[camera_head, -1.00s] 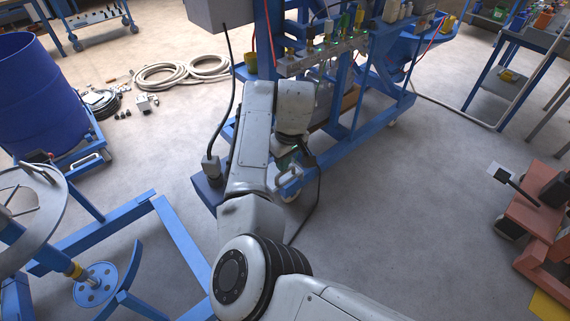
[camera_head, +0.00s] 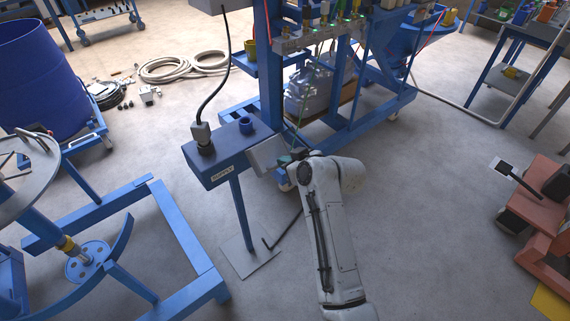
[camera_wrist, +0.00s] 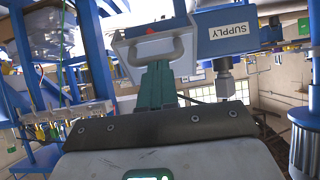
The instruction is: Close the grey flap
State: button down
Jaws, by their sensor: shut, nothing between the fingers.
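The grey flap (camera_head: 267,154) is at the right end of the blue supply box (camera_head: 215,158) in the head view and stands out from it. In the wrist view the flap (camera_wrist: 128,57) shows its grey U-shaped handle (camera_wrist: 153,47), to the left of the box's "SUPPLY" label (camera_wrist: 233,29). My gripper (camera_head: 288,157) is beside the flap's right side. In the wrist view its green fingers (camera_wrist: 156,72) are together and empty, with the tips close below the handle. I cannot tell whether they touch the flap.
A grey plug with a black cable (camera_head: 203,138) stands on the box. The box's post rises from a floor plate (camera_head: 250,258). A blue wheeled frame (camera_head: 340,110) is behind, and another blue frame (camera_head: 180,240) is at left.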

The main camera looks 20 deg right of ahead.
notch_tip(320, 180, down, 9)
jog(key=w+t+y+b, duration=0.1)
jog(key=t+b, duration=0.7)
jog(key=b, duration=1.9)
jog(key=shift+w+a+y+b, duration=0.25)
jog(key=shift+w+y+b, duration=0.15)
jog(key=shift+y, duration=0.5)
jog(key=shift+b, duration=0.7)
jog(key=shift+r, duration=0.15)
